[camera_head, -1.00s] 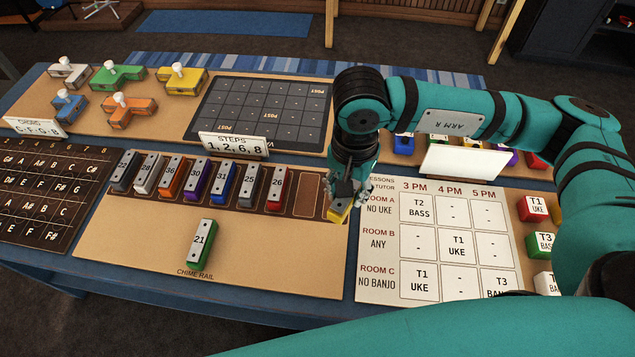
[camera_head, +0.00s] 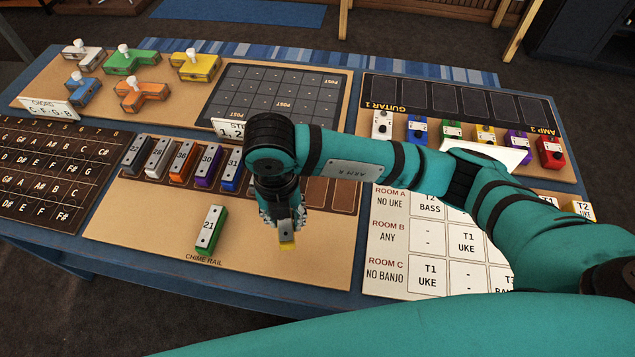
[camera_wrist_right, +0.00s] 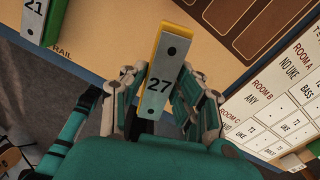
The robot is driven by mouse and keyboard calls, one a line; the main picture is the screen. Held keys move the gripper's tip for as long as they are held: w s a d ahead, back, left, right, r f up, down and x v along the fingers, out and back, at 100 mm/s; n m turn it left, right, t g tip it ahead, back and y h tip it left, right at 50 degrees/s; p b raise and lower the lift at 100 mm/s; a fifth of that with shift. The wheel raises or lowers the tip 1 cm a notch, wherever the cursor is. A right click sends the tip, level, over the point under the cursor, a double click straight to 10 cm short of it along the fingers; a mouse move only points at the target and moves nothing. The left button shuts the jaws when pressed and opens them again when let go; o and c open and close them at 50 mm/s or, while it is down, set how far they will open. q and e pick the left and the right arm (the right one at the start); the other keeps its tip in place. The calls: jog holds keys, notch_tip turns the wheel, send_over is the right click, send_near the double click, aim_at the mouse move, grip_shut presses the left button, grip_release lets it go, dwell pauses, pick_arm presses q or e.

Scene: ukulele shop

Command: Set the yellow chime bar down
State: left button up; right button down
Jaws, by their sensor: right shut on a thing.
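My right gripper (camera_head: 284,226) is shut on the yellow chime bar (camera_head: 287,244), over the tan chime rail board (camera_head: 150,222). In the right wrist view, the yellow bar (camera_wrist_right: 167,62) has a grey top marked 27 and sits between both fingers of the gripper (camera_wrist_right: 166,92). Whether its underside touches the board I cannot tell. The green bar 21 (camera_head: 212,229) lies on the board to its left. The dark rail (camera_head: 344,195) behind holds several bars, with empty slots at its right end; my arm hides part of the row. My left gripper is not in view.
The lesson chart (camera_head: 400,255) lies right of the chime board. The steps card (camera_head: 229,128) is partly hidden by my arm. Coloured pedals (camera_head: 452,131) stand at the back right, and blocks (camera_head: 139,94) at the back left.

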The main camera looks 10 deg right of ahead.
jog(key=m, duration=0.1)
jog(key=a+m, duration=0.1)
jog(key=m, duration=0.1)
jog(key=shift+s+a+f, duration=0.2)
jog(key=shift+s+a, duration=0.05)
jog(key=shift+a, duration=0.1)
jog(key=shift+w+d+m, duration=0.25)
jog(key=shift+w+m, duration=0.05)
jog(key=p, duration=0.4)
send_over(317, 184)
jog(key=shift+s+a+f, duration=0.2)
jog(key=shift+s+f, duration=0.1)
jog(key=shift+f, duration=0.35)
jog(key=shift+w+d, duration=0.35)
jog(key=shift+d, duration=0.05)
notch_tip(317, 184, down, 3)
jog(key=shift+s+a+p, duration=0.1)
jog(key=shift+p, duration=0.55)
jog(key=shift+f, duration=0.3)
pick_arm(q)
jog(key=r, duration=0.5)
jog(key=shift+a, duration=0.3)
pick_arm(e)
jog(key=shift+f, duration=0.1)
